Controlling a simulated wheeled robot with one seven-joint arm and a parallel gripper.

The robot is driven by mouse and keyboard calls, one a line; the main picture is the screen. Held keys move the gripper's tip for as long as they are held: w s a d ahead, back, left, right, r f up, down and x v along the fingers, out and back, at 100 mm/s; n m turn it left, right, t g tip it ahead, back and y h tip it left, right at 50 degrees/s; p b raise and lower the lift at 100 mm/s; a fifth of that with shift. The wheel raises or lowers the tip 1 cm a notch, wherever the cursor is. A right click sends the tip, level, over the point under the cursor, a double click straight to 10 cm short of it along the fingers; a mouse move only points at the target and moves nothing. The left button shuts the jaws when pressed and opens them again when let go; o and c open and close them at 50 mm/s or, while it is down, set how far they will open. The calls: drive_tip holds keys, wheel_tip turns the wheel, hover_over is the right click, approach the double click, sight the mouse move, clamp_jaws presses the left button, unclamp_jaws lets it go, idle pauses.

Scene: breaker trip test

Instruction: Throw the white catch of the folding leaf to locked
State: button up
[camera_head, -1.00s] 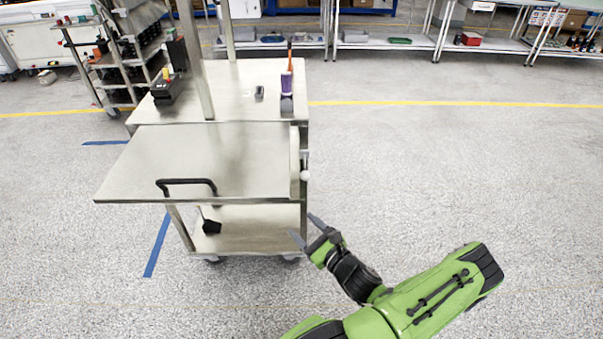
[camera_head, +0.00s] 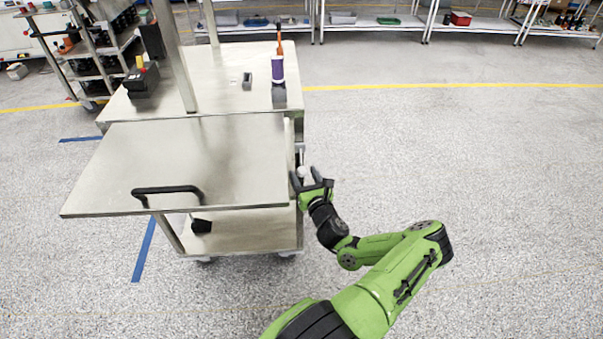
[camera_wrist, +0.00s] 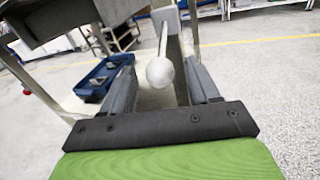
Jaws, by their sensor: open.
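The folding leaf (camera_head: 190,165) sticks out level from the near side of a steel cart, with a black handle (camera_head: 168,190) on it. The white catch (camera_head: 301,171) is at the leaf's right edge; its round knob shows between my fingers. In the wrist view the catch knob (camera_wrist: 160,72) is a white ball on a thin rod, running up to a pale bracket (camera_wrist: 165,18). My gripper (camera_head: 306,177) is open, with one finger on each side of the knob. I cannot tell whether either finger touches it.
A blue tray (camera_wrist: 103,77) shows below in the wrist view.

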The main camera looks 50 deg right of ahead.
sight(301, 162)
drive_tip(key=shift+x, duration=1.25)
clamp_jaws()
